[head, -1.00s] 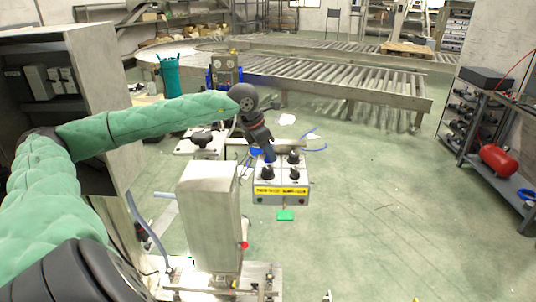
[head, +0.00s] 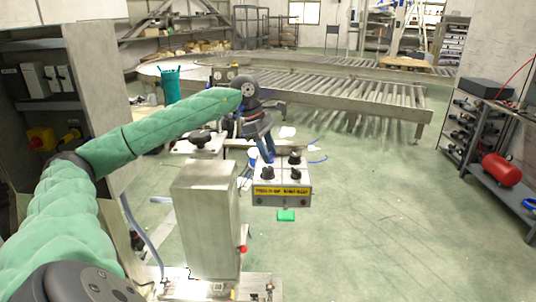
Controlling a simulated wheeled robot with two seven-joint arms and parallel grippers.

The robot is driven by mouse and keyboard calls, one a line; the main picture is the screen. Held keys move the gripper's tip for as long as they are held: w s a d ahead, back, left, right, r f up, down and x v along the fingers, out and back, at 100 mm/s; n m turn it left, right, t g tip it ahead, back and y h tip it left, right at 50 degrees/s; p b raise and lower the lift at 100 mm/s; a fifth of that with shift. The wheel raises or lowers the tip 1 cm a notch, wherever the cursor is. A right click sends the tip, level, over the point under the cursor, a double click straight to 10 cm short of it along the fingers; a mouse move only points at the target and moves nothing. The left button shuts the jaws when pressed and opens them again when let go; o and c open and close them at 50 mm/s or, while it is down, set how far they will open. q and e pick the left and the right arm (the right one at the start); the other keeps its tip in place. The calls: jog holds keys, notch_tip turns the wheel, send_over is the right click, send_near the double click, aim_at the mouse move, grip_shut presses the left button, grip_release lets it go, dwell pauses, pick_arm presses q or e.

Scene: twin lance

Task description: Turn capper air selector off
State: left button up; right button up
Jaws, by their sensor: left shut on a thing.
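A grey control box (head: 282,189) with a yellow label strip on its front stands in the middle of the head view. Black knobs sit on its top: one at front left (head: 267,174), one at front right (head: 295,173) and one at back right (head: 294,158). My left gripper (head: 267,158) points down at the back left corner of the box top. It is shut on a knob there, which its fingers mostly hide. The label text is too blurred to read for sure. My right gripper is not in view.
A metal housing (head: 205,220) stands just left of the box, below my left arm. A grey cabinet (head: 75,100) is at the left. A roller conveyor (head: 340,90) runs behind. A shelf with a red tank (head: 500,170) is at the right. The floor right of the box is clear.

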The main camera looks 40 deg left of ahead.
pick_arm(q)
jog(key=shift+m+g, duration=0.4)
jog(key=shift+m, duration=0.6)
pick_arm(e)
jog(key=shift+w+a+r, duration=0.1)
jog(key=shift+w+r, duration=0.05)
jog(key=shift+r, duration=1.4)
pick_arm(q)
jog(key=o, duration=0.7)
jog(key=shift+a, duration=0.1)
jog(key=shift+r+b, duration=0.1)
jog(key=shift+b, duration=0.25)
jog(key=shift+a+r, duration=0.1)
jog(key=shift+r, duration=0.2)
jog(key=b+v, duration=0.1)
jog(key=v, duration=0.4)
jog(key=shift+a+r, duration=0.1)
jog(key=shift+r, duration=0.05)
jog(key=shift+b+v, duration=0.35)
jog(key=shift+v, duration=0.45)
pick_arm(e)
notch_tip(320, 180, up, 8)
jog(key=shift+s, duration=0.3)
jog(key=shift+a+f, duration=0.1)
